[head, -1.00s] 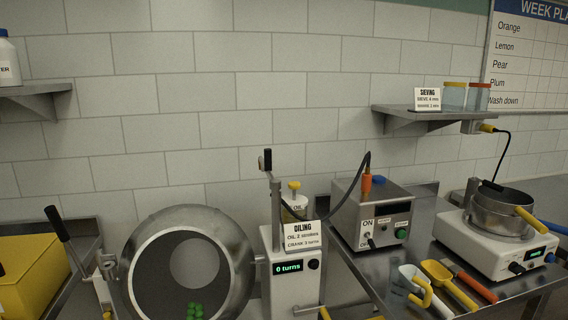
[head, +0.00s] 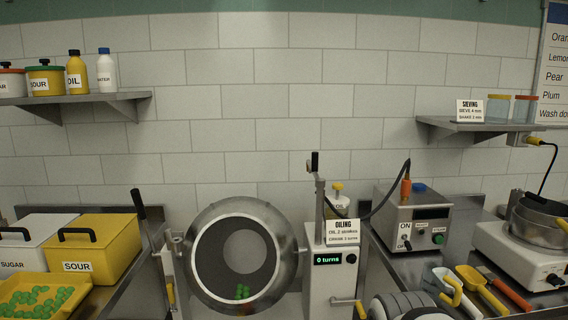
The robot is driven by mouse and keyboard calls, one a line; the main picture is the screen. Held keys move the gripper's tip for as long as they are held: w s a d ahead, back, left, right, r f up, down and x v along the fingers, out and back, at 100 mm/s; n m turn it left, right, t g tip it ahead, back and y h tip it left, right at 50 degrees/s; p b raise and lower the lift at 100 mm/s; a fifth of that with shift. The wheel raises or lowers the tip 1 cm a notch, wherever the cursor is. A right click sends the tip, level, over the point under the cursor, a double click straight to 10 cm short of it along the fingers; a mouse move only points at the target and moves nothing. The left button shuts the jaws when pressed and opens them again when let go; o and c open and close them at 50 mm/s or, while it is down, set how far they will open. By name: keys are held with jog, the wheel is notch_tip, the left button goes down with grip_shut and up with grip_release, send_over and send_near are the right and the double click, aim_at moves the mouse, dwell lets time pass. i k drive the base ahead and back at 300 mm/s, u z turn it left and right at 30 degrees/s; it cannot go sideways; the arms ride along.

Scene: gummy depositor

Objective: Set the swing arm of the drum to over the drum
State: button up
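The steel drum (head: 200,237) stands at the middle left in the head view, its open mouth facing me, with several green gummies inside at the bottom. To its right is a white control box (head: 318,284) reading "0 turns". A grey upright post (head: 320,205) rises from this box, with a black-handled part (head: 314,163) at its top, apparently the swing arm. It stands right of the drum, not over its mouth; its exact direction is hard to tell. A grey ribbed part of my arm shows at the bottom right of centre. My gripper's fingers are not visible.
A black-handled lever (head: 139,204) stands left of the drum. An oil container (head: 338,203) and the OILING card (head: 343,232) are close by the post. A crank (head: 346,301) sticks out low on the box. Yellow SOUR bin (head: 92,249) is left; scoops (head: 480,285) lie right.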

aim_at(314, 167)
jog(key=i, duration=1)
jog(key=u, duration=0.05)
